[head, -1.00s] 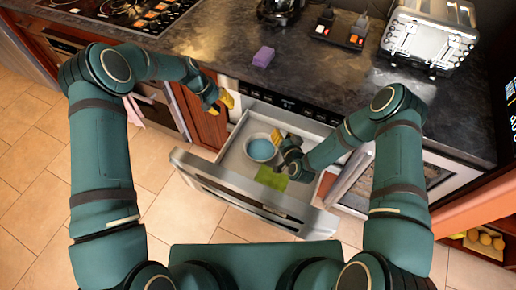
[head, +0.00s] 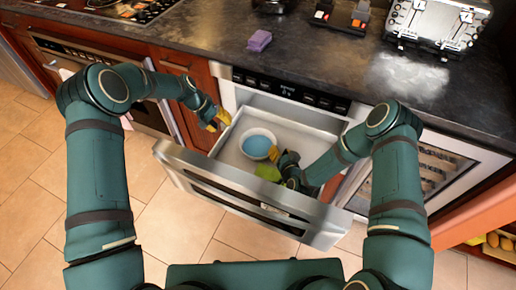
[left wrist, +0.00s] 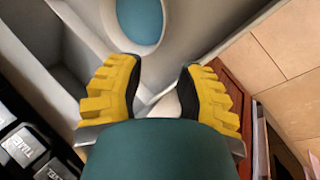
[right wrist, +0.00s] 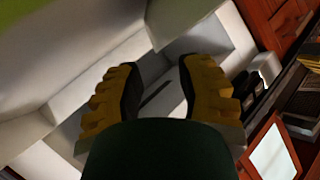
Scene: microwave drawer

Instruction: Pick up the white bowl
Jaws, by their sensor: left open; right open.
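The white bowl (head: 258,145), with a blue inside, sits upright in the open drawer (head: 225,154) in the head view. The bowl also shows at the top of the left wrist view (left wrist: 142,22). My left gripper (head: 217,120) is open and empty at the drawer's left rim, apart from the bowl. My right gripper (head: 275,156) is inside the drawer just right of the bowl, open. I cannot tell whether it touches the rim. In the right wrist view its fingers (right wrist: 158,90) are spread with nothing clear between them.
A green cloth-like item (head: 268,173) lies in the drawer near the right gripper. The drawer front (head: 245,198) stands out over the tiled floor. A purple sponge (head: 259,41) and a toaster (head: 435,22) are on the dark counter above.

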